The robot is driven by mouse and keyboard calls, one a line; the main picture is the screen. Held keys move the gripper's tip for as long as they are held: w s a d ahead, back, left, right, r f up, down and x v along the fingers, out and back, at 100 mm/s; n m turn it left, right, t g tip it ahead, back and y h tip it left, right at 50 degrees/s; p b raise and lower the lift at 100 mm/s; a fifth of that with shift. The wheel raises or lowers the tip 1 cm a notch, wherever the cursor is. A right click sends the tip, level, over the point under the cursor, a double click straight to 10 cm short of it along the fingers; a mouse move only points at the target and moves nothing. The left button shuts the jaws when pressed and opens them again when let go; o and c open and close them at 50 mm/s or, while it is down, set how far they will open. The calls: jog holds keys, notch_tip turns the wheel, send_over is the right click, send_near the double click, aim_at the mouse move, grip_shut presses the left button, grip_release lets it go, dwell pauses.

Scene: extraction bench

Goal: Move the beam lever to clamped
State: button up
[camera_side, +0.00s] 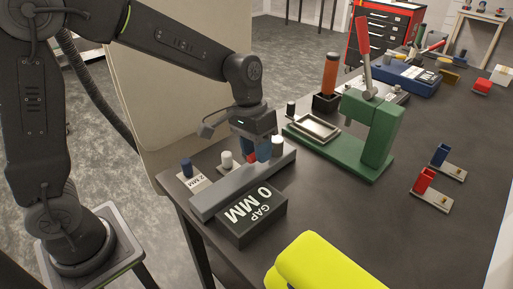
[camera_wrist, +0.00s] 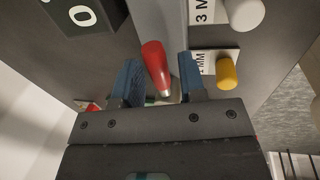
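The beam lever has a red rounded handle (camera_wrist: 156,66) and shows in the wrist view between the two blue fingers of my gripper (camera_wrist: 160,82). The fingers are open, one on each side of the handle. A gap shows on its right; the left finger is very close, and I cannot tell whether it touches. In the side view my gripper (camera_side: 258,150) is down at the long grey beam (camera_side: 225,191), and its fingers mostly hide the handle. The black block (camera_side: 251,216) in front of the beam reads "GAP 0 MM".
A yellow peg (camera_wrist: 227,72) shows in the wrist view. A green press (camera_side: 368,132) stands right.

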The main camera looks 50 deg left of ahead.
jog(key=shift+o, duration=1)
notch_tip(320, 180, up, 14)
jog(key=a, duration=0.2)
jog(key=shift+a+f, duration=0.2)
jog(key=shift+a, duration=0.1)
jog(key=s+a+f+t+y, duration=0.1)
jog(key=s+a+f+t, duration=0.1)
jog(key=s, duration=0.7)
jog(key=s+a+f+t+y, duration=0.1)
jog(key=s+a+f+t, duration=0.1)
jog(key=s, duration=0.6)
jog(key=shift+s+a+f+t, duration=0.35)
jog(key=shift+f+t, duration=0.1)
jog(key=shift+t, duration=0.35)
jog(key=shift+d, duration=0.1)
